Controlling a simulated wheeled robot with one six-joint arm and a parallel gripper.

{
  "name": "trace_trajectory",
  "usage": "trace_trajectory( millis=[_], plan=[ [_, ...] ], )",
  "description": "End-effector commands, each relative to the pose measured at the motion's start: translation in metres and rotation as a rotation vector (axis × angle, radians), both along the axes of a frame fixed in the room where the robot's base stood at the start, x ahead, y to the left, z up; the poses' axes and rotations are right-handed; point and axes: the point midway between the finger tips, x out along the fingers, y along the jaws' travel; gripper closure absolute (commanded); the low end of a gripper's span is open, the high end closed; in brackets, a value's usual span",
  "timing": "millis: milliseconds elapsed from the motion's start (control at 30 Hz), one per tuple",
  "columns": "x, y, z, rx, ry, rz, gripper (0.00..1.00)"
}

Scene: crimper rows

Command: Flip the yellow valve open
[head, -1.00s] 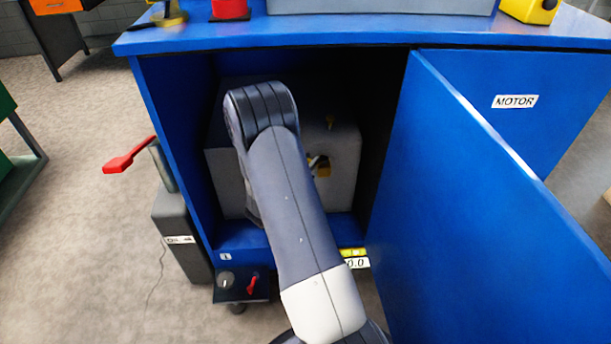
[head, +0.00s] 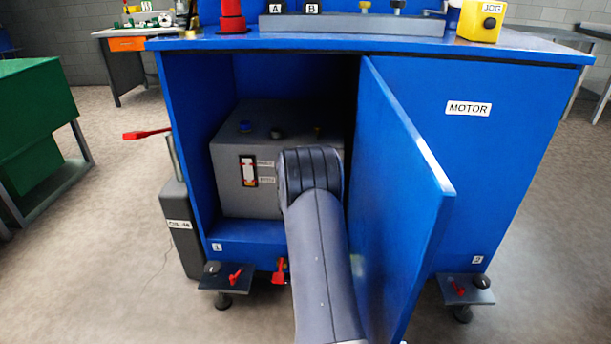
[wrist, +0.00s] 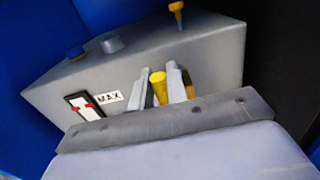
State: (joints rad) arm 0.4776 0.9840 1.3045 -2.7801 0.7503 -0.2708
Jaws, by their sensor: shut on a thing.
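In the wrist view the two grey fingers of my gripper (wrist: 161,76) stand on either side of a yellow handle (wrist: 158,92), shut on it. This looks like the yellow valve on the front of the grey tank box (wrist: 215,60). Another piece of yellow (wrist: 188,84) shows just right of the fingers. In the head view the grey box (head: 228,152) sits inside the open blue cabinet. My arm hides the valve and my gripper there. How far the valve is turned cannot be told.
The blue cabinet door (head: 400,200) stands open close to the right of my arm. A small yellow fitting (wrist: 177,14) and a blue cap (wrist: 75,53) stand on the box top. A red lever (head: 146,133) sticks out left of the cabinet.

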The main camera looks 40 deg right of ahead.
Motion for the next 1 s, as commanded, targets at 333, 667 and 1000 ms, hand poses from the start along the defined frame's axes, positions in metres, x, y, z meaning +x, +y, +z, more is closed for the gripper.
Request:
trace_trajectory(
  millis=[333,667,1000],
  plan=[
    [0.0086,-0.0021,0.0008,0.0,-0.001,0.02,1.0],
    [0.0085,-0.0021,0.001,-0.001,-0.002,0.02,0.76],
    [0.0082,-0.0015,0.0005,0.0,-0.001,0.02,0.66]
  ],
)
